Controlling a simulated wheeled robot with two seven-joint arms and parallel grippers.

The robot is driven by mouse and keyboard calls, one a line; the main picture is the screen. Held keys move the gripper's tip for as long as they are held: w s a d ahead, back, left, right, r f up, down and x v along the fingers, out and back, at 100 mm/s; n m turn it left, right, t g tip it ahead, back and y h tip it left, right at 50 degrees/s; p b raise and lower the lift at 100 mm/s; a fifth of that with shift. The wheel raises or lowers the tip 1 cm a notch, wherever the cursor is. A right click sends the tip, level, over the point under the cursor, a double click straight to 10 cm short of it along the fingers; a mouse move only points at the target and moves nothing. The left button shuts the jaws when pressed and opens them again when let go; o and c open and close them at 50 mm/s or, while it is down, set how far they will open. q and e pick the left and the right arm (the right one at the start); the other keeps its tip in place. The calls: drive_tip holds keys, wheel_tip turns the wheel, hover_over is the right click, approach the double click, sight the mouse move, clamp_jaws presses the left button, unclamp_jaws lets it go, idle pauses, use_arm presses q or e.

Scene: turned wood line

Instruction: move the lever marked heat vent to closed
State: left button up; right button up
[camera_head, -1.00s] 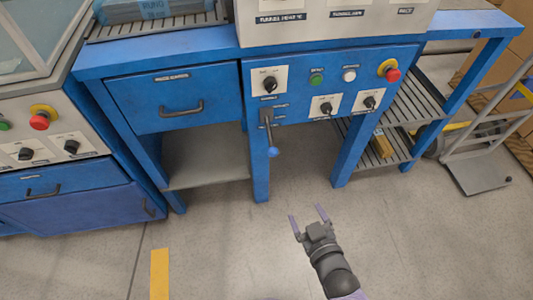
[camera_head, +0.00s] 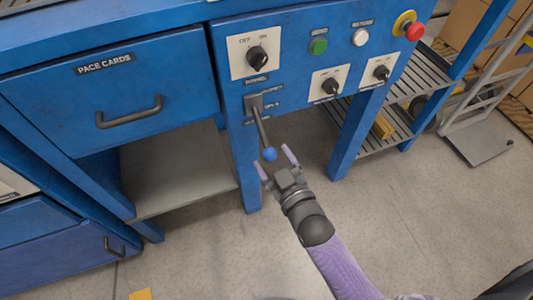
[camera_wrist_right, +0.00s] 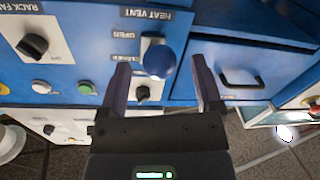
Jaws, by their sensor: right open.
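The lever (camera_head: 261,128) has a thin metal arm that hangs down and outward from a small bracket on the blue front panel, with a blue ball knob (camera_head: 269,154) at its end. In the right wrist view the knob (camera_wrist_right: 158,60) shows near a label reading heat vent, with open and closed marks beside it. My right gripper (camera_head: 276,159) is open, its fingertips around or just short of the knob; in the wrist view the knob appears between the fingers. I cannot tell whether they touch it. My left gripper is not in view.
Above the lever is a rotary switch (camera_head: 257,58); to its right are a green button (camera_head: 319,46), a white button (camera_head: 361,37), a red stop button (camera_head: 415,31) and two more switches. A drawer (camera_head: 125,90) is at left. Open floor lies in front.

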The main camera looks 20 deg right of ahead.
sight(264, 136)
drive_tip(key=shift+w+a+f+b, duration=0.15)
drive_tip(key=shift+w+b, duration=0.2)
drive_tip(key=shift+w, duration=0.75)
drive_tip(key=shift+w+r, duration=0.15)
drive_tip(key=shift+r, duration=0.05)
clamp_jaws()
